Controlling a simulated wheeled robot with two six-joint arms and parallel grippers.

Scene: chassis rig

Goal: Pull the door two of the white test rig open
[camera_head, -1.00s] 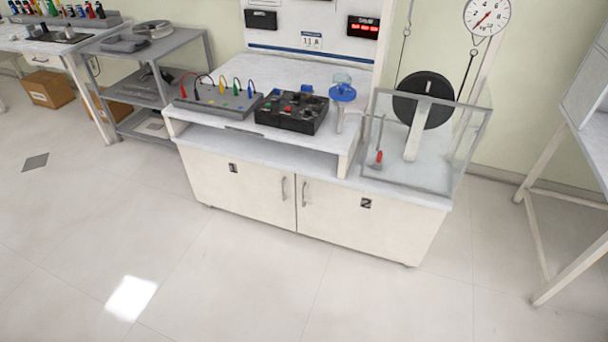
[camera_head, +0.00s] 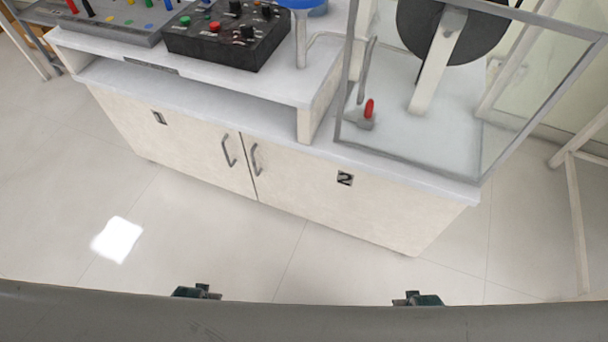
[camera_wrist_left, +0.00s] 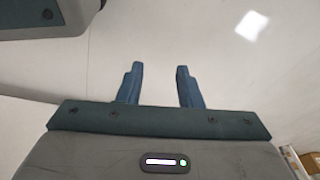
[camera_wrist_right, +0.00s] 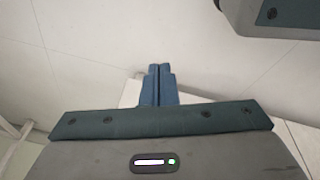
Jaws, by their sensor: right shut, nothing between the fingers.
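The white test rig (camera_head: 200,113) stands ahead in the head view. Its door two (camera_head: 310,195) is the right-hand front panel, marked with a black "2" label (camera_head: 345,178). The door looks closed, flush with the front. Its grey bar handle (camera_head: 255,159) is upright near the door's left edge. My left gripper (camera_wrist_left: 159,68) is open and empty over the floor. My right gripper (camera_wrist_right: 160,68) is shut, with its fingers together and nothing held. Only small parts of both grippers show at the bottom of the head view, well apart from the door.
Door one (camera_head: 180,140) with its own handle (camera_head: 228,150) is on the left. A black control box (camera_head: 225,40) and a clear-walled enclosure (camera_head: 400,160) sit on top. A white-legged stand (camera_head: 578,220) is at the right. The floor (camera_head: 270,255) before the rig is clear.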

